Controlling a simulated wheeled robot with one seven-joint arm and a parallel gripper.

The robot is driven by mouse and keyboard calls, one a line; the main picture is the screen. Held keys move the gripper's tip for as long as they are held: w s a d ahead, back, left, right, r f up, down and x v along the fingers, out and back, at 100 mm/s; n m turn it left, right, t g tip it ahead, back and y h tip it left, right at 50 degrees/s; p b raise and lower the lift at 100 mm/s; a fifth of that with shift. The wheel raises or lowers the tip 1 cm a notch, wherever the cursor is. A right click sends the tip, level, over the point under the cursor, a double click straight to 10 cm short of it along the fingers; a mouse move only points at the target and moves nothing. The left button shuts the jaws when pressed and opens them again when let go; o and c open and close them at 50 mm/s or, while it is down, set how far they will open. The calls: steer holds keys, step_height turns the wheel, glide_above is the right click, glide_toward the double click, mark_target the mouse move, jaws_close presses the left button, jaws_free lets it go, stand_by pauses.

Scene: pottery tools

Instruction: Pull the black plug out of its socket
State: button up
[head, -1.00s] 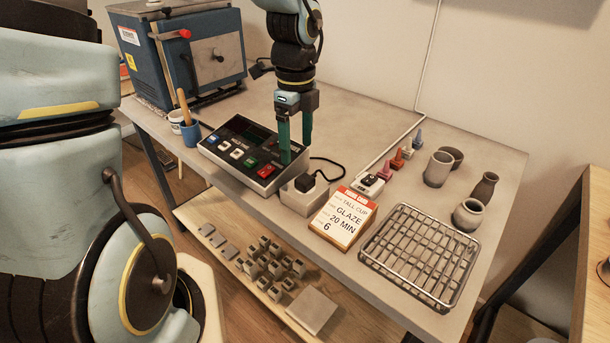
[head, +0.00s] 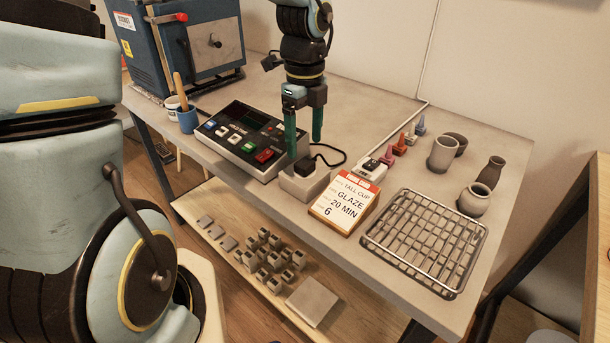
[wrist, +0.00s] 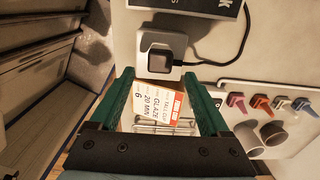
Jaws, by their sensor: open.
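The black plug (head: 305,166) sits in the top of a pale socket block (head: 312,184) at the table's front edge, and its black cord loops off behind to the right. In the wrist view the plug (wrist: 160,62) is a dark square in the white socket (wrist: 146,43), beyond the fingertips. My gripper (head: 304,146) points down with its two green fingers apart and empty. In the head view its tips are just above and around the plug's position; I cannot tell if they touch it. The wrist view shows the fingers (wrist: 158,82) spread, with the plug ahead of the gap.
A control box (head: 240,140) with coloured buttons stands left of the socket. A glaze card (head: 343,203) stands close to its right, with a wire rack (head: 425,242) beyond. A white power strip (head: 371,169) lies behind. Clay pots (head: 443,152) stand at the right.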

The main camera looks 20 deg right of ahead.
mark_target(307, 161)
steer(key=shift+f+b, duration=1.25)
steer(key=shift+f, duration=1.55)
steer(key=shift+w+d+p, duration=0.1)
steer(key=shift+d+p, duration=0.25)
steer(key=shift+p, duration=0.25)
steer(key=shift+a+f, duration=0.1)
jaws_close()
steer(key=shift+w+r+p, duration=0.1)
steer(key=shift+r+p, duration=3.05)
